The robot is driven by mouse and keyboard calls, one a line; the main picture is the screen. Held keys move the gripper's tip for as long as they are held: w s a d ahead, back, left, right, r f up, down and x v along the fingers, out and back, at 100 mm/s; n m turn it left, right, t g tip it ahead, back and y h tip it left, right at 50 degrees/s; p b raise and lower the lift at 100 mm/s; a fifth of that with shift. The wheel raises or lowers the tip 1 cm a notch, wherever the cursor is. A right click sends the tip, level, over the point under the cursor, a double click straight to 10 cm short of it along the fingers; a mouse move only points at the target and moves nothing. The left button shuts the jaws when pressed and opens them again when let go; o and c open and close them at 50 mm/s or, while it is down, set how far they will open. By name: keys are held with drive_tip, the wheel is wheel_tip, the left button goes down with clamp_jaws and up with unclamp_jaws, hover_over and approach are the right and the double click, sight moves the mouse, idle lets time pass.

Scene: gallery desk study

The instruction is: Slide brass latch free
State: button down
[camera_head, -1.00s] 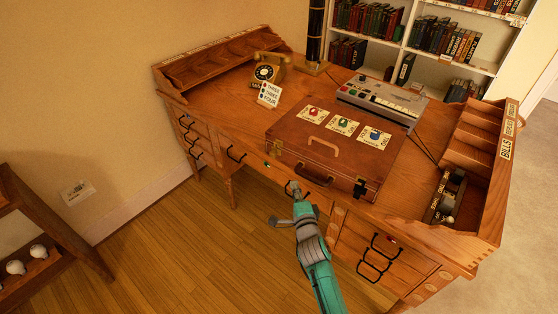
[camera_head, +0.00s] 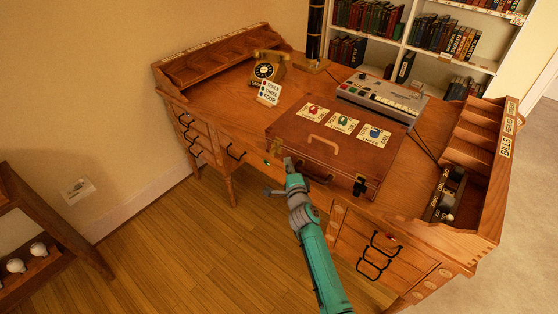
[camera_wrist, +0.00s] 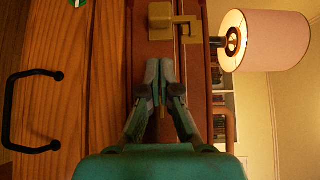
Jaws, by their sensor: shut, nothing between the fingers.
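A brown leather case (camera_head: 310,148) with a tan handle lies shut on the wooden desk. One brass latch (camera_head: 360,186) is on its front at the right corner. In the wrist view, a brass latch (camera_wrist: 161,22) sits on the case edge just beyond my fingertips. My gripper (camera_head: 288,162) is at the case's front side, near its left end. In the wrist view my gripper (camera_wrist: 159,66) is shut, with nothing seen between the fingers. A small gap shows between the fingertips and the latch.
A telephone (camera_head: 268,68), a card (camera_head: 269,94) and a grey keyed machine (camera_head: 382,98) stand behind the case. A black drawer handle (camera_wrist: 12,110) sticks out beside my gripper. A pigeonhole rack (camera_head: 480,140) is at the desk's right end.

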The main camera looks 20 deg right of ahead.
sight(277, 151)
drive_tip(key=shift+w+a, duration=1.25)
drive_tip(key=shift+w, duration=0.15)
